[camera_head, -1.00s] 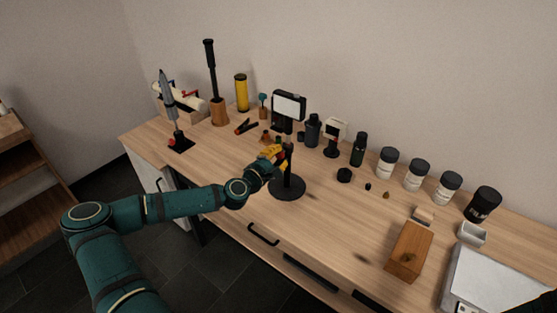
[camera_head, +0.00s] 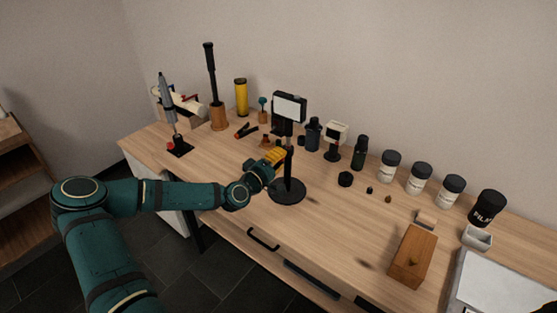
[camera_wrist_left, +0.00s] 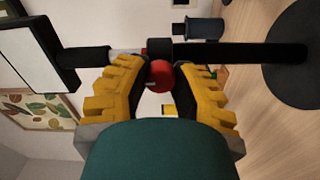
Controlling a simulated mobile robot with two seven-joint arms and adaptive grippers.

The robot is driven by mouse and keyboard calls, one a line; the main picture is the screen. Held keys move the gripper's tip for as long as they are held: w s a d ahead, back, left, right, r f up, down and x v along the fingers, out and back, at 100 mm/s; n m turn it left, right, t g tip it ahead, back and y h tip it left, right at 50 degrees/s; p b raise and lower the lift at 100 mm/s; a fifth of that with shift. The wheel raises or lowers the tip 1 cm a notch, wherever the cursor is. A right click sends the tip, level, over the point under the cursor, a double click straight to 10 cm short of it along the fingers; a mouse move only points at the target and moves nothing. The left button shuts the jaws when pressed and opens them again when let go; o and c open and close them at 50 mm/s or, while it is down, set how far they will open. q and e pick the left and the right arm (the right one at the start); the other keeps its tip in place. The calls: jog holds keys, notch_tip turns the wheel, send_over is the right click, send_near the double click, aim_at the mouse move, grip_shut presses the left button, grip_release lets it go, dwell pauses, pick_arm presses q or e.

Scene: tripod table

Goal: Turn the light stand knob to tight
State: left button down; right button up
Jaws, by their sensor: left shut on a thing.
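The light stand has a round black base (camera_head: 287,191), a dark upright pole (camera_head: 288,160) and a white light panel (camera_head: 290,106) on top. In the left wrist view the stand lies sideways, with the panel (camera_wrist_left: 40,52) at left and the base (camera_wrist_left: 292,50) at right. A red round knob (camera_wrist_left: 160,76) sits on the pole's black collar (camera_wrist_left: 160,48). My left gripper (camera_head: 275,156) reaches the pole from the left at mid-height. Its yellow fingers (camera_wrist_left: 161,84) are shut on the knob, one on each side. My right gripper is not in view.
Behind the stand are a yellow cylinder (camera_head: 241,97), a dark bottle (camera_head: 313,133) and other small items. To the right stand white jars with black lids (camera_head: 390,165) and a wooden box (camera_head: 411,255). The table front (camera_head: 240,215) left of the base is clear.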

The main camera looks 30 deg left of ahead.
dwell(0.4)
pick_arm(q)
jog(key=c, duration=0.7)
grip_release()
jog(key=shift+s, duration=0.1)
jog(key=s, duration=1.1)
jog(key=shift+s+a, duration=0.35)
jog(key=shift+s, duration=0.05)
